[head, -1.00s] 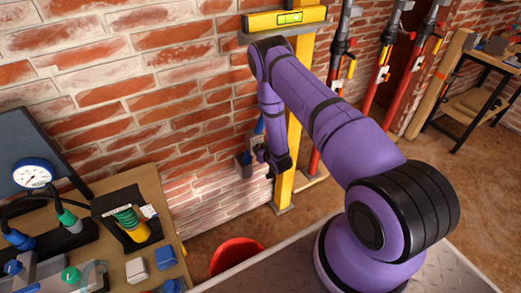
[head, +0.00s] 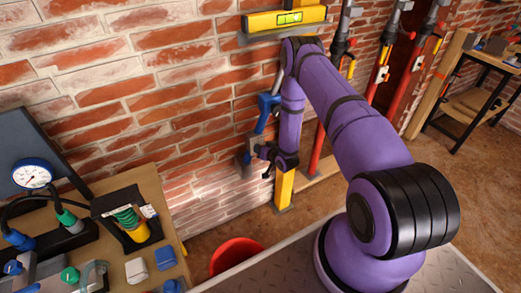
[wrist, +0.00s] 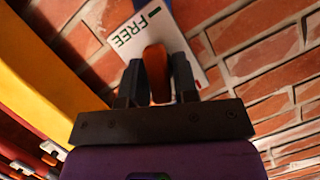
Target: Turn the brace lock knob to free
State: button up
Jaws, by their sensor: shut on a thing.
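The brace lock knob (wrist: 156,70) is an orange-brown handle in the wrist view. My gripper (wrist: 159,75) is shut on it, with one dark finger on each side. A white label (wrist: 152,35) with the word FREE and a green mark lies behind the knob. In the head view, my gripper (head: 263,160) is at the brick wall, beside a grey bracket (head: 246,158) and below a blue fitting (head: 267,108). The knob cannot be made out in the head view.
A yellow post (head: 284,187) stands right behind my forearm. A yellow level (head: 286,18) rests on a ledge above. A workbench (head: 172,193) with a gauge and a red bucket (head: 236,255) are at the left and below. Red props (head: 387,75) stand to the right.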

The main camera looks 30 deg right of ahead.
jog(key=m+y, duration=0.2)
jog(key=m, duration=0.1)
jog(key=m+t, duration=0.1)
jog(key=shift+d+f+m+y, duration=0.15)
jog(key=shift+d+m+y, duration=0.15)
jog(key=shift+y, duration=0.1)
jog(key=m+t+y, duration=0.1)
jog(key=m, duration=0.4)
jog(key=shift+a+f+t+y, duration=0.1)
jog(key=shift+f+t+y, duration=0.05)
jog(key=shift+t+y, duration=0.25)
jog(key=shift+m, duration=0.4)
jog(key=o, duration=0.8)
jog(key=shift+c, duration=0.2)
jog(key=shift+s, duration=0.15)
jog(key=v, duration=1)
jog(key=shift+s, duration=0.25)
